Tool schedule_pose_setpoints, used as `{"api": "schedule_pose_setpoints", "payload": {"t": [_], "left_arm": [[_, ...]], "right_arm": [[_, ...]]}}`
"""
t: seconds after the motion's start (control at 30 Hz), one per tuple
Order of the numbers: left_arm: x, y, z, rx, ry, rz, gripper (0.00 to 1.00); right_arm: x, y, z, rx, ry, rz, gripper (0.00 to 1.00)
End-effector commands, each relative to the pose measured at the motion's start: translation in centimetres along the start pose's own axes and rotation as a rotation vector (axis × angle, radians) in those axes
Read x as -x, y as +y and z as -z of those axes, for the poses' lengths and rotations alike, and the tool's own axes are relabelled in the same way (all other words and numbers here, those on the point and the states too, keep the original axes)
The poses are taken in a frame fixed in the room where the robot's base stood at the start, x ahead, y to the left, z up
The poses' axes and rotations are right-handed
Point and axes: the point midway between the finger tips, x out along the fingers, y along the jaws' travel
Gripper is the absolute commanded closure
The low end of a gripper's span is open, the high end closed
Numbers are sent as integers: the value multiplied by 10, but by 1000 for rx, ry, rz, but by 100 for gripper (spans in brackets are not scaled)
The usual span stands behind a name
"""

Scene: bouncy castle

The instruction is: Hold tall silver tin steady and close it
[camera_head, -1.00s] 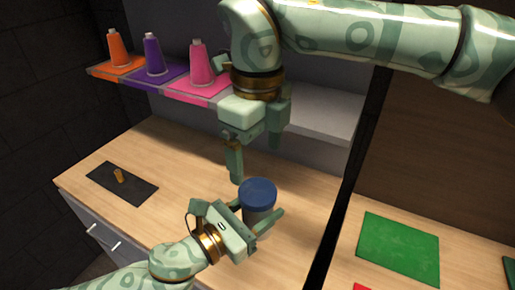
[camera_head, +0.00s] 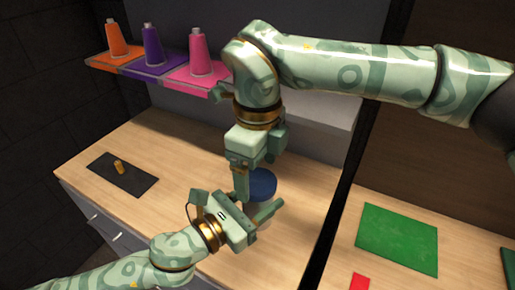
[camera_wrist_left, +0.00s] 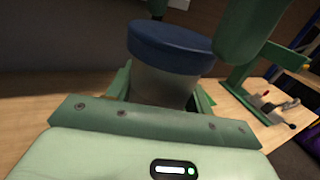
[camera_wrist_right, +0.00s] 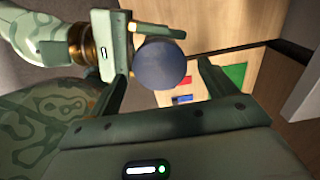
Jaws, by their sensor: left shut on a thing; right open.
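The tall silver tin (camera_wrist_left: 163,84) stands upright with a blue lid (camera_wrist_left: 170,40) on its top; whether the lid is fully seated I cannot tell. In the head view the blue lid (camera_head: 262,184) shows, partly covered by my right gripper. My left gripper (camera_head: 258,213) is shut around the tin's body from the front left. My right gripper (camera_head: 254,185) points down just above the tin. In the right wrist view the lid (camera_wrist_right: 160,63) lies between the spread fingers of my right gripper (camera_wrist_right: 165,80), with gaps on both sides.
A shelf (camera_head: 160,68) at the back holds orange, purple and pink cones. A dark mat (camera_head: 122,174) with a small brown peg lies on the wooden counter (camera_head: 180,140) at left.

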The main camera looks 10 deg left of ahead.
Motion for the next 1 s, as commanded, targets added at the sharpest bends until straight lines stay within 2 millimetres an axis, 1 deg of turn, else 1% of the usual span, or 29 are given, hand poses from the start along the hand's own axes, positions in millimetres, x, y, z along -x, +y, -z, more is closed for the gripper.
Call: {"api": "schedule_pose_setpoints", "payload": {"t": [0.03,0.1,0.2,0.5,0.57,0.6,0.67,1.0], "left_arm": [[0,0,-1,0,-1,0,100],[0,0,-1,0,-1,0,100],[0,0,-1,0,-1,0,100],[0,0,-1,0,-1,0,100],[0,0,-1,0,-1,0,100],[0,0,-1,0,-1,0,100],[0,0,-1,0,-1,0,100],[0,0,-1,0,-1,1,100]], "right_arm": [[-6,0,0,1,0,-1,17],[-12,0,0,1,0,0,17],[-17,0,0,-1,0,0,17],[-19,0,0,-1,0,1,17],[-19,0,0,-1,0,1,33],[-19,0,0,-1,0,1,44],[-18,0,0,-1,0,1,61],[-18,-1,0,-19,0,2,62]]}}
